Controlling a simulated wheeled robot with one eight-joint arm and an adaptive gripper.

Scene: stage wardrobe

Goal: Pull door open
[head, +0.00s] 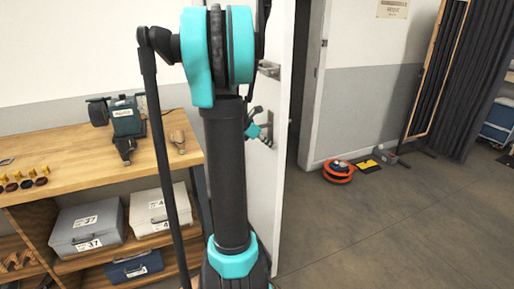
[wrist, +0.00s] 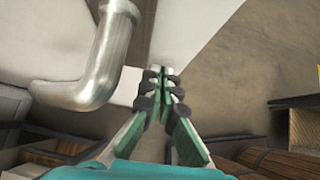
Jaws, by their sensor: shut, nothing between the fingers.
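The white door (head: 277,175) stands ajar, with a dark gap between its edge and the frame. A metal lever handle (wrist: 104,62) shows large at the left of the wrist view. In the head view, metal door hardware (head: 268,68) sits higher on the door, and more shows beside my gripper. My gripper (head: 264,131) is by the door face, partly hidden behind my arm. In the wrist view its fingers (wrist: 163,74) are shut and empty, to the right of the lever and apart from it. The door (wrist: 187,25) lies beyond the fingertips; whether they touch it I cannot tell.
A wooden workbench (head: 70,172) with a bench machine (head: 126,118) and storage boxes (head: 85,228) stands at the left, close to my arm. An orange cable reel (head: 339,172) lies on the floor by the wall. The floor (head: 370,235) right of the door is clear.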

